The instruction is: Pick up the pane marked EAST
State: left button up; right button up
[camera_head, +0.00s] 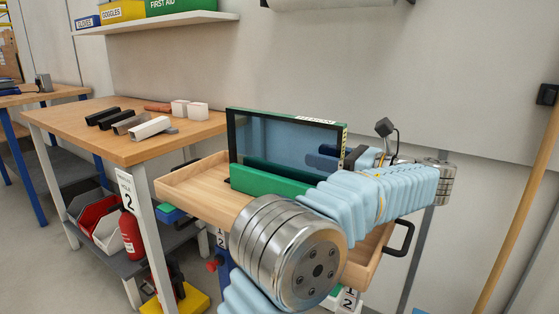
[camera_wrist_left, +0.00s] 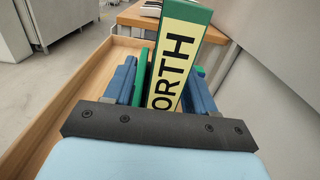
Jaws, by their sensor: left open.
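One upright pane (camera_head: 285,138) with a dark and green frame stands in a wooden tray (camera_head: 200,190), behind a low green bar (camera_head: 270,180). The pane's near end carries a yellow label; in the left wrist view the label (camera_wrist_left: 172,62) reads "ORTH", its start cut off. A small label on its top edge is too small to read. I see no EAST marking. My left gripper (camera_head: 338,158) is open at the pane's right end; in the left wrist view its blue fingers (camera_wrist_left: 163,88) are on either side of the labelled end. Contact cannot be told. My right gripper is out of view.
A wooden workbench (camera_head: 120,140) with dark, grey and white blocks stands at the left. A fire extinguisher (camera_head: 132,236) and red and white bins (camera_head: 95,214) are below it. A shelf (camera_head: 160,22) and wall are behind. The tray has a black handle (camera_head: 402,240).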

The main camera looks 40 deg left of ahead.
pick_arm(q)
jog(key=shift+a, duration=0.55)
grip_shut()
jog(key=shift+r, duration=0.1)
dwell(0.9)
